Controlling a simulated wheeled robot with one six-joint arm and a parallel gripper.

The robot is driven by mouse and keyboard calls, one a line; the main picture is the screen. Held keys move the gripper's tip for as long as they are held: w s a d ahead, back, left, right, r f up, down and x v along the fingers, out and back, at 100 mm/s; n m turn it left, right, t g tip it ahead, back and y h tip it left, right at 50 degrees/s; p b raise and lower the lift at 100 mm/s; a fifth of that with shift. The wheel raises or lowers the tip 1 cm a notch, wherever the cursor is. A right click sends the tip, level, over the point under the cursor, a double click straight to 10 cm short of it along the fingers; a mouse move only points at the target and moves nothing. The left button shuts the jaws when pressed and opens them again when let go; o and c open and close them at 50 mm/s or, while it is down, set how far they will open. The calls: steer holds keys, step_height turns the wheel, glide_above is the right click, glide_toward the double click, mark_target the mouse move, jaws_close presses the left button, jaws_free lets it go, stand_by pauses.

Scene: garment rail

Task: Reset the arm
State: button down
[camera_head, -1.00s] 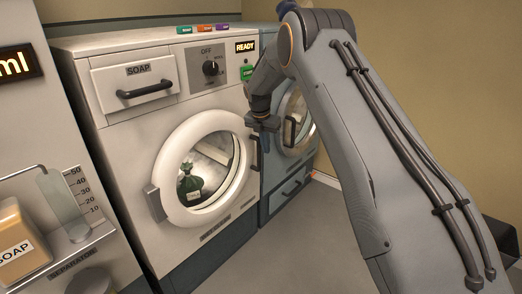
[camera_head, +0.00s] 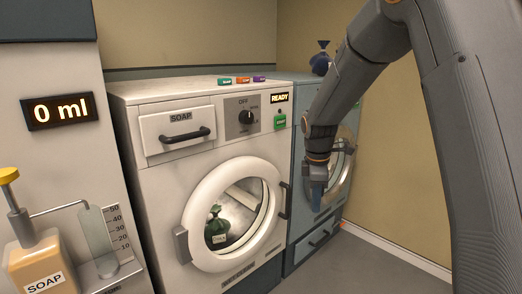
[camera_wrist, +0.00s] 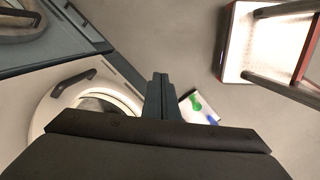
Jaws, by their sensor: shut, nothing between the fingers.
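My gripper (camera_head: 317,190) hangs pointing down in front of the blue machine (camera_head: 299,215), right of the white washer. My arm comes down to it from the upper right. In the wrist view the two dark fingers (camera_wrist: 159,88) are together with nothing between them. They point out over the grey floor, apart from the washer door. The gripper covers part of the blue machine's round door in the head view.
A soap bottle (camera_head: 36,258) stands at the left. In the wrist view, a white lit box (camera_wrist: 232,45) is at the upper right, with floor between.

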steer(key=s+d+m+g+p, duration=0.1)
steer(key=s+d+m+p, duration=0.1)
steer(key=s+m, duration=1.4)
steer(key=s, duration=1.3)
steer(key=shift+f+y, duration=0.25)
steer(key=shift+y, duration=0.15)
steer(key=shift+s+d, duration=0.1)
